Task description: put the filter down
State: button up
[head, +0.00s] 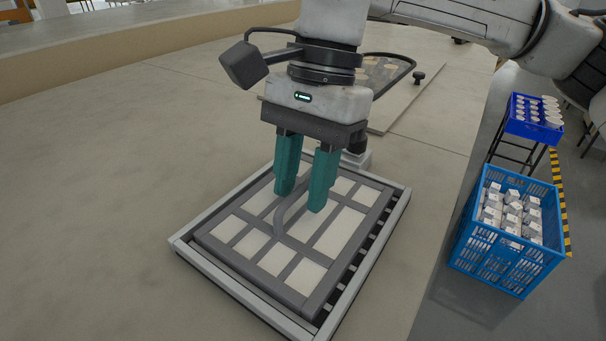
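The filter (245,249) is a flat grey frame with several pale panels and a raised grey handle (279,223) in its middle. It lies level over a shallow light-grey tray (181,246), within its rim. I cannot tell whether its underside touches the tray floor. Dark slots of the tray show along the filter's right side. My gripper (301,200) points down over the middle of the filter. Its two teal fingers stand on either side of the handle and look shut on it. The fingers hide part of the handle.
The tray stands on a broad beige counter (110,170) with clear room to the left. A flat board (405,105) with a dark loop lies behind. Beyond the right edge are a blue crate (480,250) of white boxes and a blue bin (530,131) of white pieces on a stand.

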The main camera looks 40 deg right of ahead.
jog(key=b+v, duration=0.1)
jog(key=v, duration=1.1)
jog(key=shift+r, duration=0.2)
jog(key=shift+d, duration=0.1)
dwell(0.7)
